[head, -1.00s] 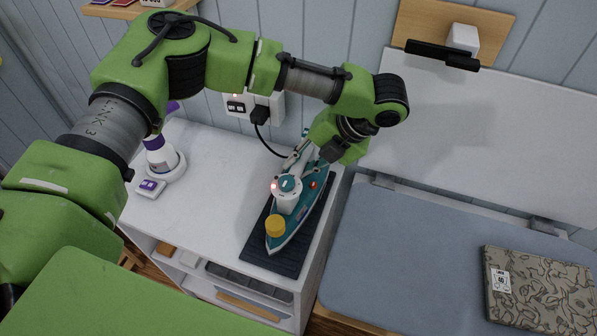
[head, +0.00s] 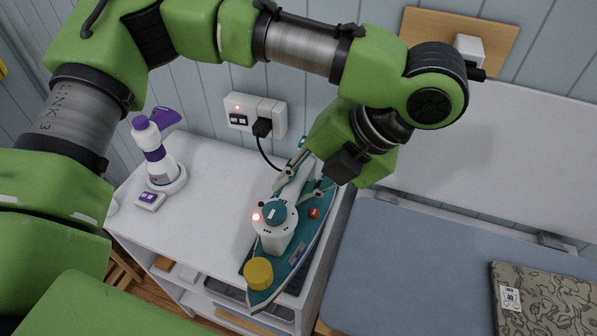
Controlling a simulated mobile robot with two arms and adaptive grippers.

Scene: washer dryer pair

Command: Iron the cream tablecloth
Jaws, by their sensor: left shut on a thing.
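A teal iron (head: 300,238) with a white handle, a yellow cap and a lit red light is in the head view, middle. My left gripper (head: 306,180) is shut on the rear of its handle and holds it above the dark rest mat (head: 291,286), which it largely covers. A folded cloth (head: 548,298) with a cream and olive pattern and a white tag lies on the blue-grey ironing board (head: 430,260), at the right edge and partly cut off. My right gripper is not in view.
A white cabinet (head: 215,205) with open shelves carries a white and purple bottle (head: 155,160) and a small box (head: 150,201) at left. A plug (head: 262,127) with a black cord sits in the wall socket behind the iron. The board's left part is clear.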

